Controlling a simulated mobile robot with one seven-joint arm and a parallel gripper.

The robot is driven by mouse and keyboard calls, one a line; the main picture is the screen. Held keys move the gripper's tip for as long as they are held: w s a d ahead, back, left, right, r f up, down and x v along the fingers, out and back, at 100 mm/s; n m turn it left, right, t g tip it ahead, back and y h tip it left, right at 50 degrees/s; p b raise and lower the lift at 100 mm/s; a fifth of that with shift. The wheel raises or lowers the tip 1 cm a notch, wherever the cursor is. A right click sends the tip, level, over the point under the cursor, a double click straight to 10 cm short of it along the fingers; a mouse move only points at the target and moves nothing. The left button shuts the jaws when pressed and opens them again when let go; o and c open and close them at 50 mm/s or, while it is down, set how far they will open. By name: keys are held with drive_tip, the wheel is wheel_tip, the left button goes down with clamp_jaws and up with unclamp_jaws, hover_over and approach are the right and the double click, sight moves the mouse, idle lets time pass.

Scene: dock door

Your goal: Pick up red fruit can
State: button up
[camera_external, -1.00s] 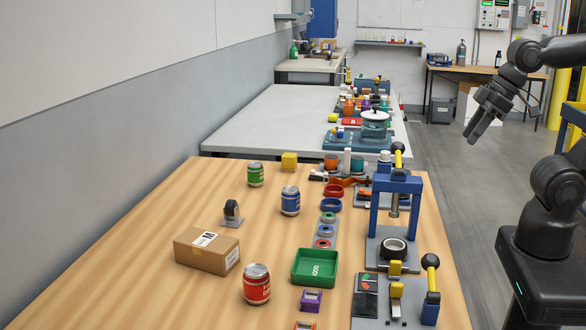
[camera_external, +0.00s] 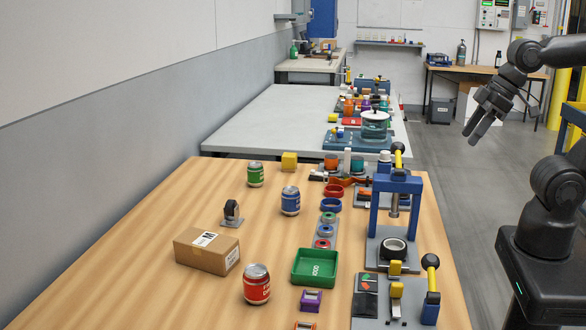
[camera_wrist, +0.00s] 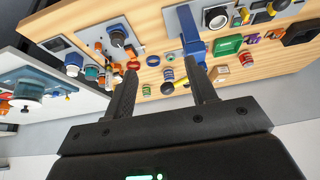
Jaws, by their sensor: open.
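The red fruit can (camera_external: 257,285) stands upright on the near part of the wooden table (camera_external: 130,265), left of the green tray and in front of the cardboard box. In the wrist view it appears small at the upper right (camera_wrist: 246,58). My gripper (camera_external: 473,136) is open and empty, raised over the floor to the right of the tables, far from the can. In the wrist view its two fingers (camera_wrist: 163,70) stand apart with nothing between them at the tips.
A cardboard box (camera_external: 207,251), a blue can (camera_external: 290,201) and a green can (camera_external: 255,174) stand on the table. A green tray (camera_external: 314,267) is right of the red can. A blue press frame (camera_external: 398,187) rises at the table's right side. Bare wood lies left of the can.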

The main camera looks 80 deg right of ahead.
drive_tip(key=o, duration=0.4)
drive_tip(key=w+a+r+n, duration=0.1)
drive_tip(key=w+a+r, duration=0.15)
drive_tip(key=w, duration=0.45)
drive_tip(key=w+a+r+n, duration=0.1)
drive_tip(key=w+a, duration=0.2)
drive_tip(key=w, duration=0.3)
drive_tip(key=n+g+y, duration=0.2)
drive_tip(key=n+y, duration=0.1)
drive_tip(key=n, duration=0.3)
hover_over(247, 301)
drive_tip(key=s+d, duration=0.4)
wheel_tip(247, 301, down, 17)
drive_tip(key=x, duration=1)
drive_tip(key=shift+s+a+f, duration=0.15)
drive_tip(key=shift+a+f, duration=0.2)
drive_tip(key=shift+a, duration=0.05)
